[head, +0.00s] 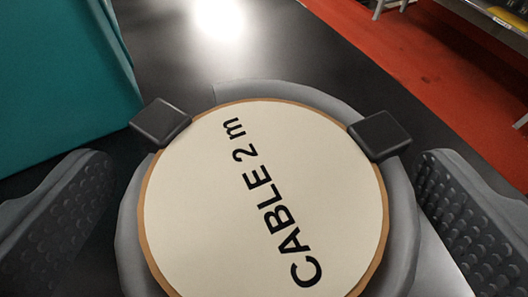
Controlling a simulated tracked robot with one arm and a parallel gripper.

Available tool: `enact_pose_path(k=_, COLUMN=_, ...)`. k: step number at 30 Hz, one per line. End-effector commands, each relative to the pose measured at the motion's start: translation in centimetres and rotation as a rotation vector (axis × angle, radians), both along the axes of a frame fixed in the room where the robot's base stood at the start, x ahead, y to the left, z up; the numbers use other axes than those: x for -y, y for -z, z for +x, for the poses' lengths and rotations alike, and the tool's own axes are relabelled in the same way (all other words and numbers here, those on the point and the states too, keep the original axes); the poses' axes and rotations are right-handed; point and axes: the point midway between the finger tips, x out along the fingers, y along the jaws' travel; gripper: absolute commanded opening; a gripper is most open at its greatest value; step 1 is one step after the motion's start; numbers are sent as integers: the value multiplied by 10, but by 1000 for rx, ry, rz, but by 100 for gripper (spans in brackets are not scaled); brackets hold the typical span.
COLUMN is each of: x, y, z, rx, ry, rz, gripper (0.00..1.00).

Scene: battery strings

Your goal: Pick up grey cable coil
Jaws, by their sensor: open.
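The grey cable coil (402,225) lies close in front of me on a dark, shiny surface, running past the bottom edge of the head view. A round cream label (235,205) with a brown rim covers its middle and reads "CABLE 2 m". Two black clips (160,122) (379,135) sit on the ring at its upper left and upper right. My gripper (265,222) is open, one ribbed finger on each side of the coil. A gap shows between the right finger and the coil, and the left finger also stands apart from it.
A teal box (60,75) stands at the upper left, close to the left finger. The dark surface (290,60) is bare beyond the coil. A red floor (400,60) lies past its right edge, with a shelf (495,20) at the upper right.

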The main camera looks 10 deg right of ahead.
Motion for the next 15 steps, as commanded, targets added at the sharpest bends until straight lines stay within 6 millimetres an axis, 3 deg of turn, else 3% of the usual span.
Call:
enact_pose_path(k=3, x=1, y=4, z=9, rx=-1, ry=-1, rz=1, gripper=100)
enact_pose_path(k=11, x=2, y=5, z=11, rx=0, ry=-1, rz=1, gripper=100)
enact_pose_path(k=15, x=2, y=5, z=11, rx=0, ry=-1, rz=1, gripper=61)
